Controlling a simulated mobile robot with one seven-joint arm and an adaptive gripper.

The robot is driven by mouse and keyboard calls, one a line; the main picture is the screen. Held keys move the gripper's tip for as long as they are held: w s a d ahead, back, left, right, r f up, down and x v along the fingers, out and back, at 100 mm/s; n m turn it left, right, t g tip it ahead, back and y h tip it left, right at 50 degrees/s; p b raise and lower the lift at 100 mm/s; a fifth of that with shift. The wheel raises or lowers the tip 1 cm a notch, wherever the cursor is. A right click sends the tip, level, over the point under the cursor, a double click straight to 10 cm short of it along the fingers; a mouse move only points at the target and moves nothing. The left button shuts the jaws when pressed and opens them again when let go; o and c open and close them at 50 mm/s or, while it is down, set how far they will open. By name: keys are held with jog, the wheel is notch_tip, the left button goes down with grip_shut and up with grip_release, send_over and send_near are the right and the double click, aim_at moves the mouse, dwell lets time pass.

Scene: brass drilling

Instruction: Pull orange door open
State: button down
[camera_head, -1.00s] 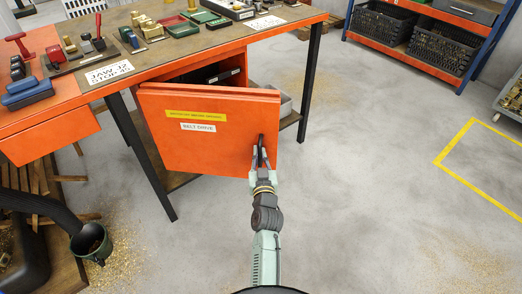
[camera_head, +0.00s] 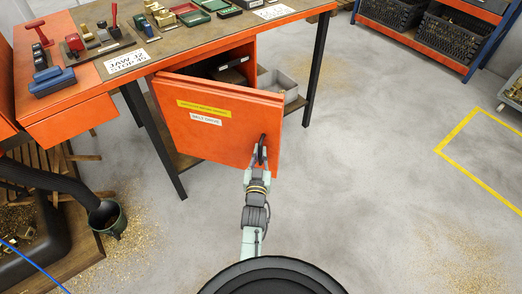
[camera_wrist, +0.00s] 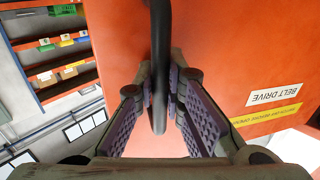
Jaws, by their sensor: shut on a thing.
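The orange door (camera_head: 212,125) hangs under the workbench and carries a yellow label and a white "BELT DRIVE" label. My gripper (camera_head: 256,160) is shut on the handle. In the wrist view the black handle (camera_wrist: 160,75) runs between the two ridged finger pads, with the orange door (camera_wrist: 230,50) behind it. The part of the handle between the fingers is partly hidden.
The orange workbench (camera_head: 185,50) holds tools and trays, and its dark leg (camera_head: 160,140) stands left of the door. A grey bin (camera_head: 278,84) sits on the shelf behind the door.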

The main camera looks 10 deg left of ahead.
aim_at(262, 125)
jog(key=shift+d, duration=0.15)
jog(key=c, duration=1.9)
grip_release()
notch_tip(262, 125, up, 10)
jog(key=shift+r, duration=0.1)
